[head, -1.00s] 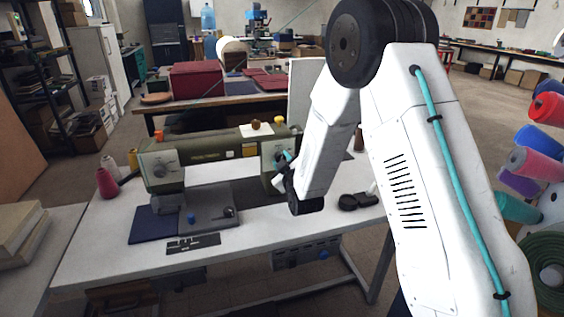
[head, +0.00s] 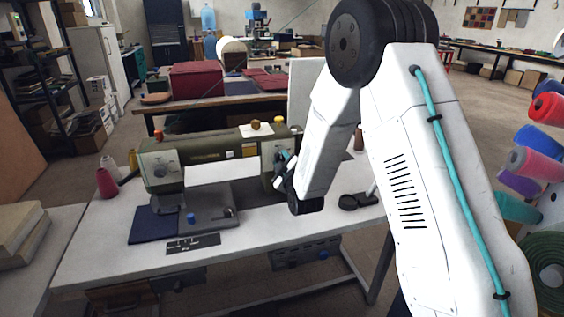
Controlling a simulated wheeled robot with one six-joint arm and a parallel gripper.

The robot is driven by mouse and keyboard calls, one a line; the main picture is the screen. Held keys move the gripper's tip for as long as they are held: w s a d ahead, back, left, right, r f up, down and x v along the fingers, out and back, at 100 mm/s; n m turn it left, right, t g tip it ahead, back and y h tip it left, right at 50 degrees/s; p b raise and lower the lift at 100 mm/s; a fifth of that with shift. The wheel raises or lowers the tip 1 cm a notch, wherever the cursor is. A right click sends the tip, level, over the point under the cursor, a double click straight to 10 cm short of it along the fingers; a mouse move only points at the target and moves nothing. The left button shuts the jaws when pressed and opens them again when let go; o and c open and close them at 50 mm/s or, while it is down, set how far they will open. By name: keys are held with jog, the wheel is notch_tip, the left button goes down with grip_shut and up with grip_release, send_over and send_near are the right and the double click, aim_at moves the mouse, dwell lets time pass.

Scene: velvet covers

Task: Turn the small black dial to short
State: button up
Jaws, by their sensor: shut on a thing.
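An olive-green sewing machine (head: 210,147) stands on a white table. My gripper (head: 283,165) is at the front face of the machine's right-hand column. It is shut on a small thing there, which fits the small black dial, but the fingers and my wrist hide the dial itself. Any marks around it, and which way it points, are hidden or too small to read. Another round dial (head: 160,171) shows on the machine's left head, away from my gripper.
Dark blue cloth (head: 152,225) lies under the machine's left head. Spools of thread (head: 106,183) stand at the table's left. A black round object (head: 348,202) lies right of my wrist. The white tabletop (head: 120,255) is bare at the front left.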

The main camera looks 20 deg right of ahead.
jog(key=o, duration=1)
jog(key=shift+a, duration=0.1)
jog(key=shift+c, duration=0.2)
jog(key=s, duration=0.8)
jog(key=s+d+r+m+g, duration=0.1)
jog(key=s+r+m+g, duration=0.4)
jog(key=s+r+g, duration=0.4)
jog(key=s+r+m+g, duration=0.1)
jog(key=s+m+g, duration=0.1)
jog(key=s, duration=0.8)
jog(key=s+d+r+m+g, duration=0.1)
jog(key=s+r+g, duration=0.1)
jog(key=s, duration=0.9)
jog(key=s+d+r+m+g, duration=0.1)
jog(key=s+r+m+g, duration=0.1)
jog(key=s, duration=0.8)
jog(key=shift+s+r+m+g, duration=0.3)
jog(key=shift+s+g, duration=0.1)
jog(key=shift+g, duration=0.5)
